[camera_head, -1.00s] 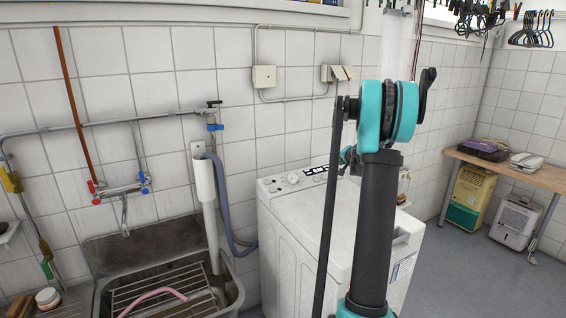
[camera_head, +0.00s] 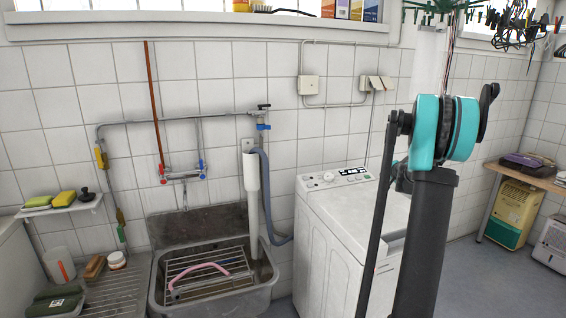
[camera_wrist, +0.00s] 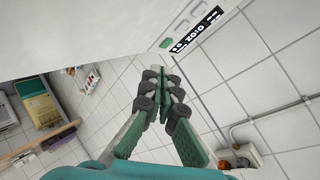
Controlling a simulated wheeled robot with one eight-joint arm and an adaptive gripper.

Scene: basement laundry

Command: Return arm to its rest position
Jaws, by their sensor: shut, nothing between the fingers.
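My gripper (camera_wrist: 164,88) shows in the wrist view with its dark green fingers closed together and nothing between them. In the head view my raised arm stands at the right, in front of the washing machine, and mostly hides the gripper. The white washing machine (camera_head: 335,225) stands behind the arm. Its pale body (camera_wrist: 85,30) and its black display with buttons also show close by in the wrist view, at the top. I see no contact between the fingers and the machine.
A metal sink (camera_head: 165,290) with a rack and pink hose is left of the machine. A small shelf (camera_head: 62,207) holds sponges. A wooden table (camera_head: 530,177) stands at the right, with a yellow-green appliance (camera_head: 512,210) below. Hangers (camera_head: 510,25) hang upper right. Floor shows between machine and table.

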